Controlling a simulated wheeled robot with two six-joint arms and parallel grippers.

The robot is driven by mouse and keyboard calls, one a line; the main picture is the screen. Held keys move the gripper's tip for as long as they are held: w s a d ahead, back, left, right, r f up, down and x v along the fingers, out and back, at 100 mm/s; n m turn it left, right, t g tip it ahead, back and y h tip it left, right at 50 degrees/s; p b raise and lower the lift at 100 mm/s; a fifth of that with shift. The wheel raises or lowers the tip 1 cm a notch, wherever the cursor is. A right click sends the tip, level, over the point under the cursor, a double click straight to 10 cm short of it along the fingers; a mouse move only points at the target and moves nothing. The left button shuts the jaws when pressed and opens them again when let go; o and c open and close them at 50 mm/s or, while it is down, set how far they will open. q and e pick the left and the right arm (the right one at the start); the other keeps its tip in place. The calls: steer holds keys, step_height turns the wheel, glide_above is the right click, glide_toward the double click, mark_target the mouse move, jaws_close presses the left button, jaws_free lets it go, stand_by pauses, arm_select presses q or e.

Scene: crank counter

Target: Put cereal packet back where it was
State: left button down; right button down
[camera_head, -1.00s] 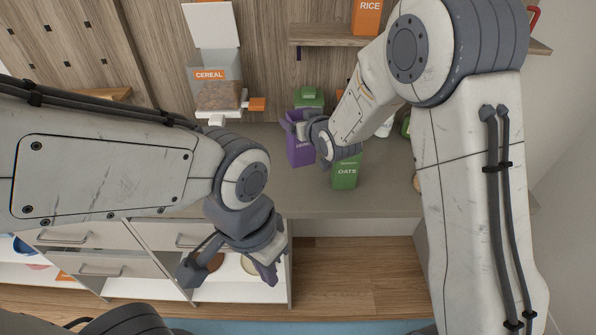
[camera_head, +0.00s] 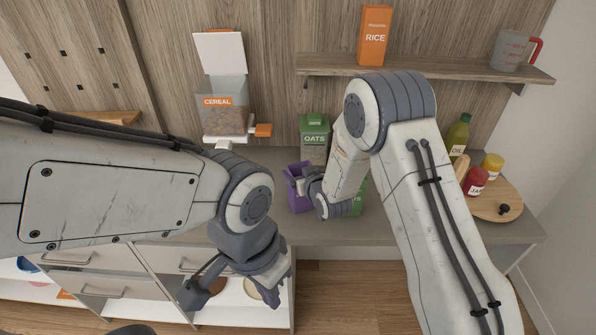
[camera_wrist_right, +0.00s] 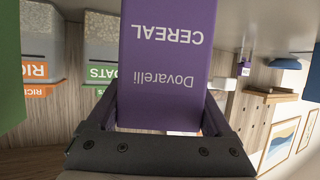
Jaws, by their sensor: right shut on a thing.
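The purple cereal packet (camera_head: 297,198) is upright at the counter's middle, partly covered by my right gripper (camera_head: 306,187). In the right wrist view the packet (camera_wrist_right: 165,50) sits between both fingers, its lettering upside down, and the right gripper (camera_wrist_right: 160,115) is shut on it. I cannot tell whether its base touches the counter. The clear cereal dispenser (camera_head: 220,118), with an orange label, stands at the back wall to the left. My left gripper (camera_head: 238,292) is open and empty in front of the counter's lower shelves.
A green oats packet (camera_head: 358,197) is mostly hidden behind my right arm. An oats container (camera_head: 314,141) stands behind the purple packet. A rice packet (camera_head: 376,36) and measuring jug (camera_head: 514,50) are on the wall shelf (camera_head: 430,66). Jars and an oil bottle (camera_head: 458,134) stand at right.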

steer(key=shift+f, duration=0.1)
steer(key=shift+f+b, duration=0.15)
steer(key=shift+b, duration=0.15)
jaws_free()
steer(key=shift+r, duration=0.2)
steer(key=shift+r+p, duration=0.15)
steer(key=shift+p, duration=0.2)
steer(key=s+d+r+n+g+h+b, duration=0.1)
steer(key=s+g, duration=0.3)
steer(key=s, duration=0.9)
steer(key=s+d+r+n+g+h+b, duration=0.1)
steer(key=s+d+r+g, duration=0.2)
steer(key=s, duration=1.1)
steer(key=s+d+r+g+h+b, duration=0.1)
steer(key=s+r+g, duration=0.3)
steer(key=s, duration=1)
steer(key=shift+d+n+g+h+b, duration=0.4)
steer(key=shift+d+g+h, duration=0.1)
steer(key=shift+g, duration=0.2)
